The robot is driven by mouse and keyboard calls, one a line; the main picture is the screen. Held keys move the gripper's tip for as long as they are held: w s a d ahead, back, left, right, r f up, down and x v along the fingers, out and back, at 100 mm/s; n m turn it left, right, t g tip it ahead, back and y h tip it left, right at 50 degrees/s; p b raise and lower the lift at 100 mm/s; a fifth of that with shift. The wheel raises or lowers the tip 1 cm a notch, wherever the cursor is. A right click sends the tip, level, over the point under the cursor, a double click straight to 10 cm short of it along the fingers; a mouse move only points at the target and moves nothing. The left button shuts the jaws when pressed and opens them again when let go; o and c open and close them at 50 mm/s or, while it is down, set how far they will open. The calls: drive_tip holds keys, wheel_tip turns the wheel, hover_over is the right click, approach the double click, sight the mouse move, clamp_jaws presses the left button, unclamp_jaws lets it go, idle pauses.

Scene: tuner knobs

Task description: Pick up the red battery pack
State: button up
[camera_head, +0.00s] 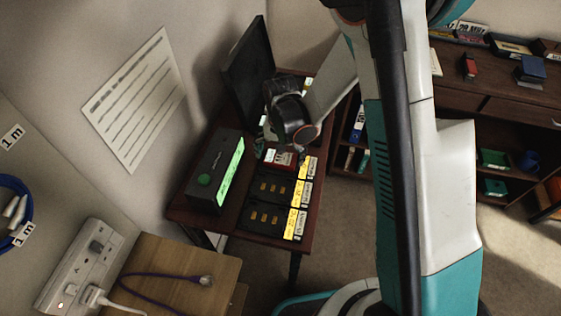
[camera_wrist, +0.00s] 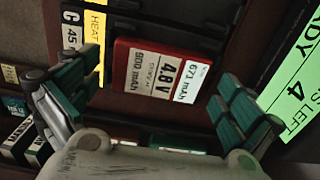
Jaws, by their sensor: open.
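The red battery pack (camera_wrist: 122,66) lies in the middle of the wrist view, with a white label reading 4.8 V and 671 mAh. In the head view the red battery pack (camera_head: 271,157) shows small on the dark desk, partly hidden by my arm's end. My gripper (camera_wrist: 152,80) is open, with its green-padded fingers to the left and right of the pack. Neither finger clearly touches it. In the head view my gripper (camera_head: 285,146) is mostly hidden at the desk's far part.
Black battery packs with yellow labels (camera_head: 266,217) lie in front of the red one. A black device with a green screen (camera_head: 230,172) stands to the left, and a dark monitor (camera_head: 248,75) behind. A wooden surface (camera_head: 185,262) is nearer. Shelves (camera_head: 450,95) stand at right.

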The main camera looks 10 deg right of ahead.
drive_tip(key=c, duration=1.1)
drive_tip(key=shift+o, duration=0.2)
drive_tip(key=shift+r, duration=0.1)
